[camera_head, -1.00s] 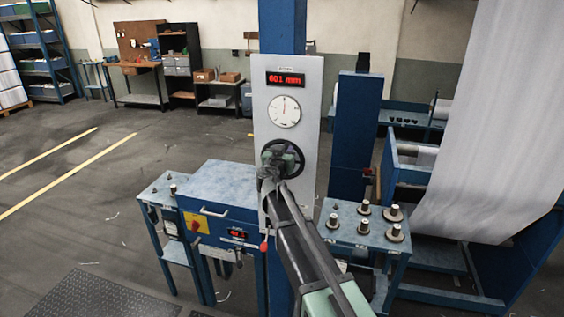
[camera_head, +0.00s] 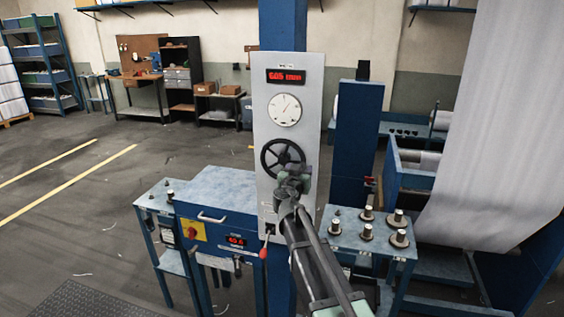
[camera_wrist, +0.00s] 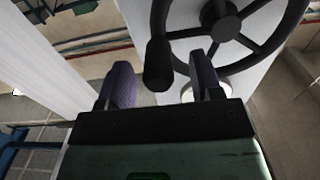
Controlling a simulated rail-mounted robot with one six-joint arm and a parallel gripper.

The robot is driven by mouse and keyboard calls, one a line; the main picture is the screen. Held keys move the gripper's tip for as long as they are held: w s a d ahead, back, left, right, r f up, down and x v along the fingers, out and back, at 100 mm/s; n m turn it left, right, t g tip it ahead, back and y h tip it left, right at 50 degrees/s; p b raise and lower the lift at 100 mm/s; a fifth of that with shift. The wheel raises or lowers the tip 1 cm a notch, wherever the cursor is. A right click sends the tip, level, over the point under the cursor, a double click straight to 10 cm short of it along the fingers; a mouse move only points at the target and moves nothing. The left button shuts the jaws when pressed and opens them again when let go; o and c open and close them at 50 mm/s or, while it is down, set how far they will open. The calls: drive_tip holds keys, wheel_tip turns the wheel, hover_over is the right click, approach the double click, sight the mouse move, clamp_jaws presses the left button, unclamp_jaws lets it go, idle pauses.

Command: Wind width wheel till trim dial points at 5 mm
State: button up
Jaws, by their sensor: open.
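The black spoked width wheel (camera_head: 283,157) is mounted on a pale upright panel (camera_head: 262,90). The white trim dial (camera_head: 284,110) sits above it, its needle tilted up and slightly right; its scale marks are too small to read. A red display (camera_head: 286,76) above appears to read about 605 mm. My gripper (camera_head: 293,180) is at the wheel's lower right edge. In the wrist view the wheel (camera_wrist: 226,25) is close ahead, and its dark crank handle (camera_wrist: 158,62) lies between my open purple fingers, with gaps visible on both sides.
A blue cabinet (camera_head: 222,185) with a red lever (camera_head: 264,248) stands left of the panel. A side table (camera_head: 345,228) with several metal pegs is at the right. White fabric (camera_head: 490,130) hangs at the far right. Open floor lies at the left.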

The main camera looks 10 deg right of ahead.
drive_tip(key=v, duration=0.8)
idle(1.1)
